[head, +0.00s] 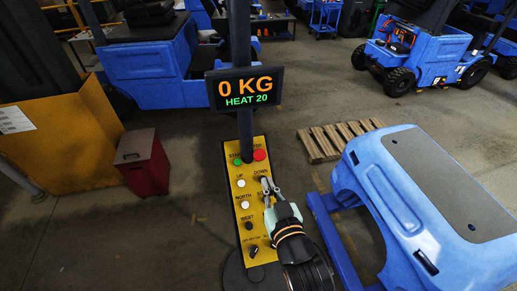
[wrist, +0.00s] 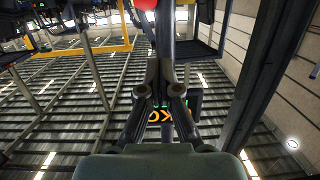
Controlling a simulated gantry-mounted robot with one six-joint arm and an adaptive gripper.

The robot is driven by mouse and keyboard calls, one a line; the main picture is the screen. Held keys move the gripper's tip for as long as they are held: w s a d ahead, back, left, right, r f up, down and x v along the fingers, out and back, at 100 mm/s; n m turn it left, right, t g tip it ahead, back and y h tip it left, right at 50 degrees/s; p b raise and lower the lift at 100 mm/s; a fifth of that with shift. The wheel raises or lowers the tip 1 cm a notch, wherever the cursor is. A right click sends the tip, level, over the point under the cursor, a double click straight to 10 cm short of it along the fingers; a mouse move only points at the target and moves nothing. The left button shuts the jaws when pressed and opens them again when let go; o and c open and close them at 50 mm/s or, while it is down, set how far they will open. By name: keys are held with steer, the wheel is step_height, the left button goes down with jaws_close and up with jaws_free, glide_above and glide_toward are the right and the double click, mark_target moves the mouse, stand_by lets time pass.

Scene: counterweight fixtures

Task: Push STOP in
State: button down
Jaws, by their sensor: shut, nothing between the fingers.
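The yellow control panel (head: 234,215) stands upright-tilted below the display in the head view. Its red STOP button (head: 259,155) is at the top right, with its label partly readable. A green button (head: 238,161) sits to its left. My gripper (head: 266,181) is shut and empty, its tips just below the red button, over the spot by the DOWN label. A gap shows between tips and red button; depth is hard to tell. In the wrist view my gripper (wrist: 166,62) points up the picture, and a red round part (wrist: 146,4), likely STOP, is cut off at the top edge.
White UP (head: 241,183) and NORTH (head: 245,205) buttons, a black WEST button (head: 249,226) and a black knob (head: 254,251) are on the panel. The display (head: 245,88) reads 0 KG, HEAT 20. A blue machine body (head: 380,200) stands close at right.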

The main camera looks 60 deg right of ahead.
steer(key=shift+s+d+f+g+h, duration=0.15)
steer(key=shift+s+d, duration=0.1)
steer(key=shift+d, duration=0.2)
steer(key=shift+s+d+f+g+h, duration=0.15)
steer(key=shift+s+d, duration=0.1)
steer(key=shift+d, duration=0.2)
steer(key=shift+r, duration=0.1)
steer(key=p, duration=0.2)
glide_toward(260, 151)
step_height(260, 151, up, 3)
steer(key=w+d, duration=0.2)
steer(key=d, duration=0.1)
steer(key=f, duration=0.1)
steer(key=w+d+f, duration=0.1)
steer(key=f, duration=0.1)
steer(key=shift+w+d+f, duration=0.2)
steer(key=shift+w+d, duration=0.05)
steer(key=shift+w+d+f, duration=0.1)
steer(key=shift+w+f, duration=0.05)
steer(key=shift+f, duration=0.05)
